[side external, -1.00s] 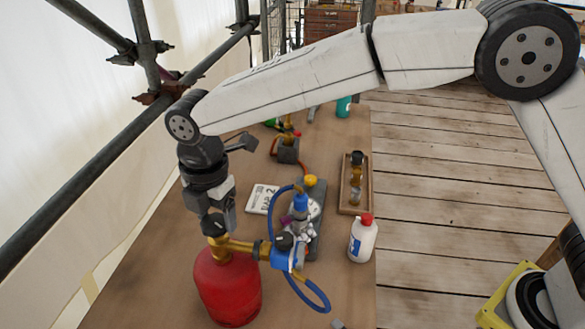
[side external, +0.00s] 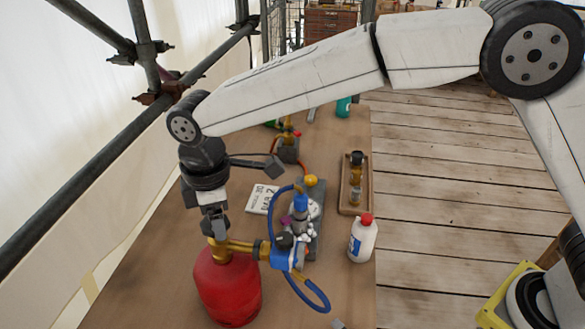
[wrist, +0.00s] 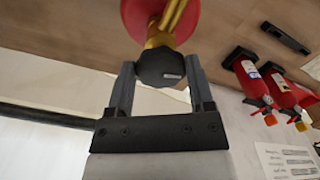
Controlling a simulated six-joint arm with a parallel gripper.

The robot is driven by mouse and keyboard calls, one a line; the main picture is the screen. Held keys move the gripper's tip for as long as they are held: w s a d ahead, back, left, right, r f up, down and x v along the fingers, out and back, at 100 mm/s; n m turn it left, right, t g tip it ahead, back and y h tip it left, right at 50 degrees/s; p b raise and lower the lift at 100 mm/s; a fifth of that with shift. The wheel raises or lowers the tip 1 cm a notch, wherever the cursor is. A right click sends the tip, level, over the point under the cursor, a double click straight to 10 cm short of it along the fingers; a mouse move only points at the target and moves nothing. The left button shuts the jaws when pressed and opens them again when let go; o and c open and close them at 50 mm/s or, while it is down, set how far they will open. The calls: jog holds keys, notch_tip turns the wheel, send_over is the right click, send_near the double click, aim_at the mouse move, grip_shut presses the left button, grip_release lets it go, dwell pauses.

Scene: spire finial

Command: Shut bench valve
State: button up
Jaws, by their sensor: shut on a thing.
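A red gas cylinder (side external: 228,285) stands at the front of the bench with a brass valve (side external: 221,251) on top. The cylinder also shows in the wrist view (wrist: 136,14). My gripper (side external: 217,232) is above this valve, pointing down. In the wrist view its two fingers (wrist: 161,66) lie on either side of a dark faceted knob (wrist: 160,70) on the brass stem, gripping it. A brass pipe (side external: 240,245) runs right from the valve to a blue regulator (side external: 282,259). The fingers largely hide the knob in the side view.
A blue hose (side external: 308,296) loops beside the regulator. A white bottle with a red cap (side external: 362,241) and a wooden tray (side external: 346,204) stand to the right. A white card (side external: 262,199) lies behind.

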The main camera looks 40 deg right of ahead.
jog(key=shift+m, duration=1.3)
jog(key=shift+a, duration=0.1)
jog(key=o, duration=1.2)
jog(key=shift+o, duration=0.2)
jog(key=shift+r, duration=3.95)
